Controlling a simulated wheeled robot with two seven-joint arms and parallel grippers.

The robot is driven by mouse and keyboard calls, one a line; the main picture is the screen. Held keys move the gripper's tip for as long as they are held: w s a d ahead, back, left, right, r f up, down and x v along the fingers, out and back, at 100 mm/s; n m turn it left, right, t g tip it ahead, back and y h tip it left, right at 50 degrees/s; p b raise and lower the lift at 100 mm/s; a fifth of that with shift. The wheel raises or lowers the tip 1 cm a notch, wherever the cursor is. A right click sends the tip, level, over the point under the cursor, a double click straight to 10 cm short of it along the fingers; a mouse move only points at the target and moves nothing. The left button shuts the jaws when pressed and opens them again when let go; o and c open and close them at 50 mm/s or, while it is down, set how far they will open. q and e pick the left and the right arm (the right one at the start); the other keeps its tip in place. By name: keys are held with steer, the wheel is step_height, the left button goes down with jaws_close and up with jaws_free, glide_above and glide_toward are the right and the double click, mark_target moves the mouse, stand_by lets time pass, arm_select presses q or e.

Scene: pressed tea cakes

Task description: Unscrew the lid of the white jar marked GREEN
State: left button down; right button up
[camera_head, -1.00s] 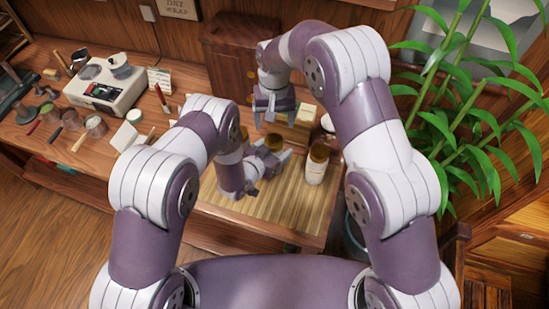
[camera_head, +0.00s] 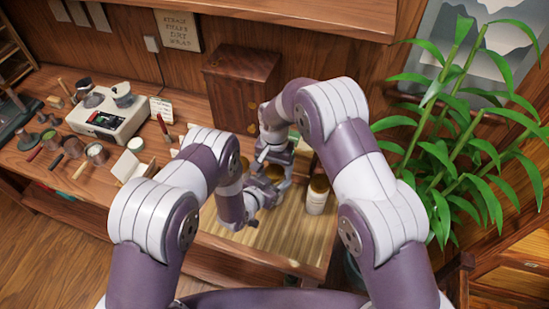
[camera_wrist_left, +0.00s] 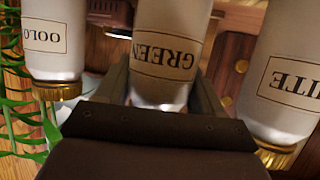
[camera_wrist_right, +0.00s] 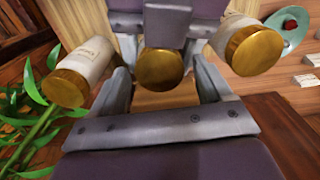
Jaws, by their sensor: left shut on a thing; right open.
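The white jar marked GREEN (camera_wrist_left: 165,45) shows upside down in the left wrist view, between the fingers of my left gripper (camera_wrist_left: 165,95), which is shut on it. Its gold lid (camera_wrist_right: 161,70) shows in the right wrist view between the open fingers of my right gripper (camera_wrist_right: 163,85); I cannot tell whether they touch it. In the head view, my left gripper (camera_head: 262,193) is low over the mat and my right gripper (camera_head: 274,155) is just behind and above it. The arms partly hide the GREEN jar there.
A jar marked OOLO… (camera_wrist_left: 55,40) and one marked …ITE (camera_wrist_left: 290,75) stand close on either side. The slatted mat (camera_head: 290,245) is clear in front. A wooden cabinet (camera_head: 240,85) stands behind, a leafy plant (camera_head: 445,160) at right, and a white device (camera_head: 112,112) at left.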

steer(key=shift+f, duration=0.2)
steer(key=c, duration=1.1)
steer(key=n, duration=0.3)
steer(key=o, duration=1.2)
